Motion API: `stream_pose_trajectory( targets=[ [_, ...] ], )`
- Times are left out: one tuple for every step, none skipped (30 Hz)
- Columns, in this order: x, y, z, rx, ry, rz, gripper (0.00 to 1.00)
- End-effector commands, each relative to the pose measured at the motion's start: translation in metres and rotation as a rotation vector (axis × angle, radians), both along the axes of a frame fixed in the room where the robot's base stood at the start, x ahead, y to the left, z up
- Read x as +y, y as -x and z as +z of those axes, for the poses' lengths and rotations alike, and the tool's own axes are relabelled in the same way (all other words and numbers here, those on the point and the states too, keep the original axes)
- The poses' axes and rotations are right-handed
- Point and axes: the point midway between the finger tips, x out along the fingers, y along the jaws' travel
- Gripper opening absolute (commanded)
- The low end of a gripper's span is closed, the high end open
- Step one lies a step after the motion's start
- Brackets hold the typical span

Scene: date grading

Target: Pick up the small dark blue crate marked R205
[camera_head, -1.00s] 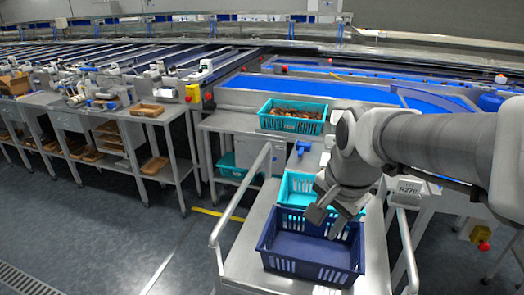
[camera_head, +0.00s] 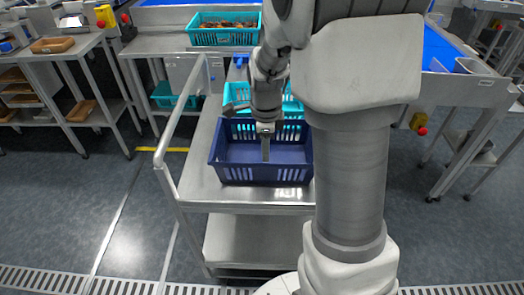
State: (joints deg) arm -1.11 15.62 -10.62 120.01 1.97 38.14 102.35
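The small dark blue crate (camera_head: 236,173) is empty and stands upright at the near end of the metal cart's top. No R205 mark is legible on it. My gripper (camera_head: 250,128) is over the crate's far part, its fingers apart with nothing seen between them. One finger hangs down in front of the crate's inner far side; the other reaches left near the far rim. Whether either finger touches the crate I cannot tell. My arm covers the crate's right end.
A turquoise crate (camera_head: 291,108) stands right behind the blue one on the cart top (camera_head: 203,190). The cart's push handle (camera_head: 165,140) rises at the left. A turquoise crate of dates (camera_head: 225,38) is on the bench behind. The floor at left is clear.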

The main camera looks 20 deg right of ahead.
Motion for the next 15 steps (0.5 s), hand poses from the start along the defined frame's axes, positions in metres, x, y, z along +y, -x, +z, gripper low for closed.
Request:
stream_pose_trajectory(
  targets=[
    [-0.001, 0.000, -0.015, 0.004, -0.001, -0.001, 0.40],
    [-0.001, -0.001, -0.021, 0.004, -0.001, -0.001, 0.40],
    [-0.001, -0.002, -0.029, 0.003, 0.000, -0.001, 0.40],
    [-0.002, -0.002, -0.034, 0.004, -0.001, -0.001, 0.40],
    [-0.002, -0.003, -0.039, 0.002, -0.001, -0.001, 0.40],
    [-0.002, -0.004, -0.044, 0.002, -0.001, 0.000, 0.40],
    [-0.002, -0.004, -0.047, 0.002, -0.001, 0.000, 0.40],
    [-0.002, -0.005, -0.050, 0.001, 0.000, 0.000, 0.40],
    [-0.002, -0.005, -0.052, 0.000, -0.001, 0.000, 0.40],
    [-0.002, -0.006, -0.054, 0.000, -0.001, 0.000, 0.40],
    [-0.002, -0.006, -0.055, 0.000, -0.001, 0.000, 0.40],
    [-0.003, -0.005, -0.057, 0.000, -0.001, 0.000, 0.40],
    [-0.003, -0.005, -0.059, 0.001, 0.000, 0.000, 0.40],
    [-0.003, -0.005, -0.062, 0.002, -0.001, 0.000, 0.40],
    [-0.003, -0.004, -0.067, 0.002, -0.001, 0.000, 0.40]
  ],
)
